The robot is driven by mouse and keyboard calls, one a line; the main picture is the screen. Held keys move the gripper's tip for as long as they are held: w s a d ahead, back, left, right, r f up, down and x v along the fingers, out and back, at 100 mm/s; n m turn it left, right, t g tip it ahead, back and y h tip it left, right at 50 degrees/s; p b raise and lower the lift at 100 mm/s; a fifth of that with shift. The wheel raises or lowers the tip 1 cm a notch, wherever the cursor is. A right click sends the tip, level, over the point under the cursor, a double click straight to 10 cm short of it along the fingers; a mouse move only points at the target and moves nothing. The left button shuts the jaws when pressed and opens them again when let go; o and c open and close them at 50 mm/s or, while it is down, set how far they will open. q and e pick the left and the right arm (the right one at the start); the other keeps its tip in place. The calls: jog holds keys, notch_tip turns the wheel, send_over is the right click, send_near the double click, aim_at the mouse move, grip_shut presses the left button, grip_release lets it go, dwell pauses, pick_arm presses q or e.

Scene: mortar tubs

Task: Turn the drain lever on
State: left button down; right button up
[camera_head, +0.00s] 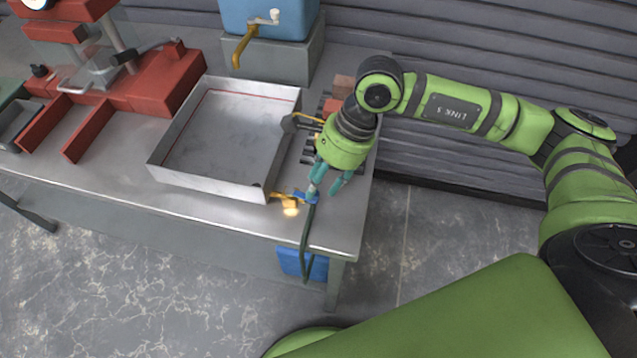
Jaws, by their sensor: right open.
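A shallow metal tray (167,177) stands on the workbench. A brass drain valve (289,203) sticks out at its front right corner. A small blue piece at the valve, which looks like the drain lever (300,197), sits beside the fingertips. My right gripper (324,189) points down with its teal fingers apart, just right of the valve. One finger is at or very near the blue piece; I cannot tell whether they touch. The fingers partly hide the lever, so its angle is unclear. My left gripper is not in view.
A dark hose (306,240) hangs from the valve area over the bench (200,208) edge toward a blue container (290,262) below. A red press (150,85) stands at left. A blue tank (262,14) with a tap stands at the back. Several small items lie right of the tray.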

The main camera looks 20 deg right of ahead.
jog(key=v, duration=1)
